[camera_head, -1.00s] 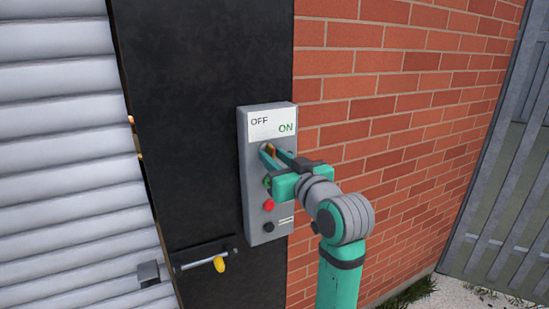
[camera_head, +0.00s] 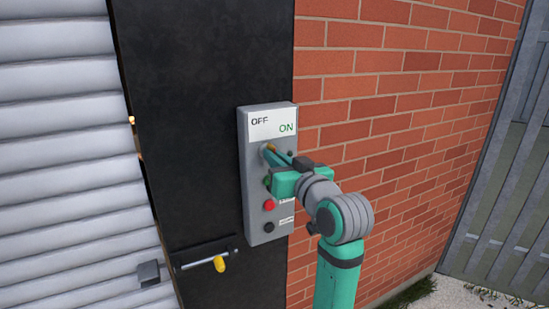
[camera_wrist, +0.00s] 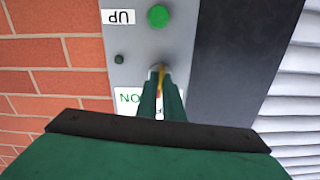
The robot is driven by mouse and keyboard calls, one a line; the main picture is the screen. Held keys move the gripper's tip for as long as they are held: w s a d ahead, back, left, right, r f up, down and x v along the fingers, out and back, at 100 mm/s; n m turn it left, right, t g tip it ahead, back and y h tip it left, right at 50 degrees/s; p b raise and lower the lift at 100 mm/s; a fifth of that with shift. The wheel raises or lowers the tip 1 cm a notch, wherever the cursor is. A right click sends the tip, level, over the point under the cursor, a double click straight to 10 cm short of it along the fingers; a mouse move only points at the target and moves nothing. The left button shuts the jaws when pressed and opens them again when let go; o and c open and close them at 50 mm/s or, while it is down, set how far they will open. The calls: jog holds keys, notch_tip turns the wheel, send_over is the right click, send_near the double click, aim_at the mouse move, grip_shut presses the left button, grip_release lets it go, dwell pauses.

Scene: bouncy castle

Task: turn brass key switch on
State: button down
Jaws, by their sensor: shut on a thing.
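A grey control box (camera_head: 255,190) is mounted on the black panel, with a white OFF/ON label (camera_head: 272,124) at its top. The brass key switch (camera_head: 270,148) sits just below the label and is mostly hidden by my fingers. My gripper (camera_head: 275,153) is shut on the brass key. In the wrist view, a thin yellow strip of the key (camera_wrist: 161,77) shows between the fingers of my gripper (camera_wrist: 161,88). That view is upside down, and the fingers cover part of the label. I cannot tell exactly which way the key points.
Below the key are a green button (camera_wrist: 158,16), a red button (camera_head: 269,205) and a black button (camera_head: 268,228). A bolt with a yellow knob (camera_head: 219,264) is lower left. A white shutter (camera_head: 70,160) stands left, a brick wall (camera_head: 400,110) right.

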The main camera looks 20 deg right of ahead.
jog(key=m, duration=1.6)
jog(key=shift+f+m, duration=0.1)
jog(key=shift+m, duration=0.4)
jog(key=c, duration=1.9)
grip_release()
jog(key=shift+s, duration=0.1)
jog(key=s+d, duration=0.2)
jog(key=s, duration=0.8)
jog(key=shift+s, duration=0.3)
